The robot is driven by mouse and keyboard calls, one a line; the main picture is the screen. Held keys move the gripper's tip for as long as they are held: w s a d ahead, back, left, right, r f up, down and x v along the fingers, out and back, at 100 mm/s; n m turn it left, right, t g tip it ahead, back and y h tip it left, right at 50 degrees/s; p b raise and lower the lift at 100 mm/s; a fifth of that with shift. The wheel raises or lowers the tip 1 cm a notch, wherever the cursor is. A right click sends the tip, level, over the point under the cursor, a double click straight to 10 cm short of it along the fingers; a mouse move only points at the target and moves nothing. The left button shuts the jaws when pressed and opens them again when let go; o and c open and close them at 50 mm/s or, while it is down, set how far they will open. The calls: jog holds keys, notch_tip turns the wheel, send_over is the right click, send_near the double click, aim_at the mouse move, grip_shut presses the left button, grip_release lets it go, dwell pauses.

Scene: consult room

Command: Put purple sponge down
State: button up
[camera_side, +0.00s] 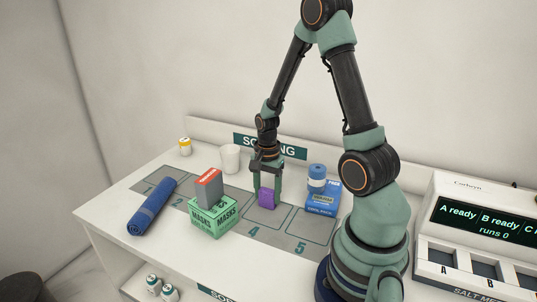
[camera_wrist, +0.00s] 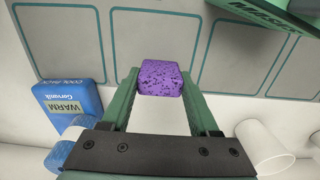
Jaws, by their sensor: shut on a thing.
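The purple sponge (camera_side: 267,199) is between the fingers of my gripper (camera_side: 266,188) in the side view, low over the grey marked strip (camera_side: 232,234). In the wrist view the speckled sponge (camera_wrist: 160,78) sits between the two green fingertips of my gripper (camera_wrist: 160,84), and the jaws are shut on it. The side view shows it near the outlined spaces numbered 4 and 5. Whether its underside touches the strip, I cannot tell.
A green masks box (camera_side: 214,217) with a red and grey box (camera_side: 208,187) on top stands left of my gripper. A blue roll (camera_side: 152,206) lies further left. A blue pack (camera_side: 322,199) with a blue-and-white roll (camera_side: 317,175) stands right. A white cup (camera_side: 230,158) is behind. Spaces 4 and 5 look empty.

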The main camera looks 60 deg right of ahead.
aim_at(267, 190)
jog(key=shift+f, duration=0.15)
jog(key=o, duration=1.3)
notch_tip(267, 190, up, 12)
jog(key=a+r+n+t, duration=0.2)
jog(key=a+r+n, duration=0.1)
jog(key=a+n, duration=0.2)
jog(key=a+r+n+t, duration=0.1)
jog(key=a+r+n, duration=0.3)
jog(key=a+n, duration=0.2)
jog(key=a+r+n+t, duration=0.2)
jog(key=a+r+n, duration=0.2)
jog(key=a+n, duration=0.2)
jog(key=shift+s+n+t, duration=0.25)
jog(key=shift+n+t, duration=0.05)
jog(key=shift+n, duration=0.2)
